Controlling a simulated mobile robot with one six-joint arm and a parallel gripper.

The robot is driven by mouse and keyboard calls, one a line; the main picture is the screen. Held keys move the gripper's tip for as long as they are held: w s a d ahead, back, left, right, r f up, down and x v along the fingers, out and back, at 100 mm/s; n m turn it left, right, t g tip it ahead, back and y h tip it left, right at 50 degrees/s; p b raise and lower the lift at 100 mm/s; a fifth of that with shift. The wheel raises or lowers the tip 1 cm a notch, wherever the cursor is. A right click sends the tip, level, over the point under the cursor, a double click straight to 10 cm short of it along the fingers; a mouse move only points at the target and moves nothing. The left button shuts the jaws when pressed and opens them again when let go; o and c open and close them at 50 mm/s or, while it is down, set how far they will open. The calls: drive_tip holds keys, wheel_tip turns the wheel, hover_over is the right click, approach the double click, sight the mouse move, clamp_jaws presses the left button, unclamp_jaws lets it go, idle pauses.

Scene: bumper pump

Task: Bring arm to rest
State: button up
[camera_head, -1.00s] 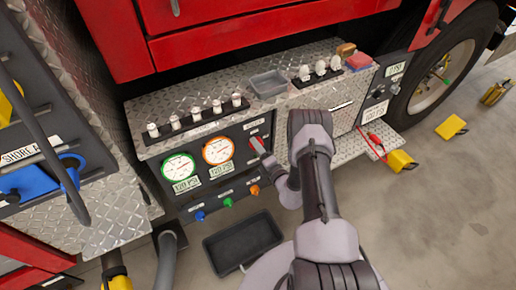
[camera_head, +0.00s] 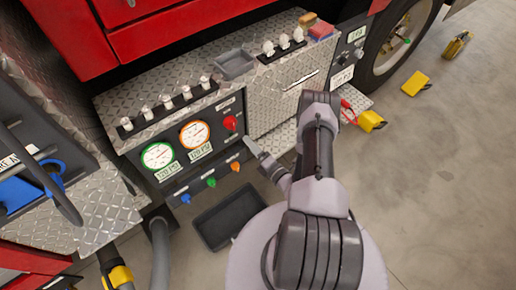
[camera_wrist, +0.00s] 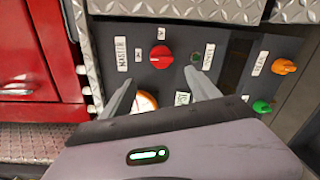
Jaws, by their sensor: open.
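My gripper (camera_head: 252,146) is open and empty in front of the pump panel (camera_head: 222,150), at the lower right of the red knob (camera_head: 230,123) and apart from it. An orange-rimmed gauge (camera_wrist: 145,102) shows partly between the fingers. In the head view my arm is bent, and its links fill the lower middle.
The panel also has a green-rimmed gauge (camera_head: 157,156) and small blue, green and orange knobs below. A dark tray (camera_head: 238,215) lies on the floor beneath. Yellow chocks (camera_head: 415,83) lie at right. Open floor (camera_head: 440,190) spreads at lower right.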

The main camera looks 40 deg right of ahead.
drive_tip(key=shift+s+r, duration=0.15)
drive_tip(key=shift+s, duration=1.8)
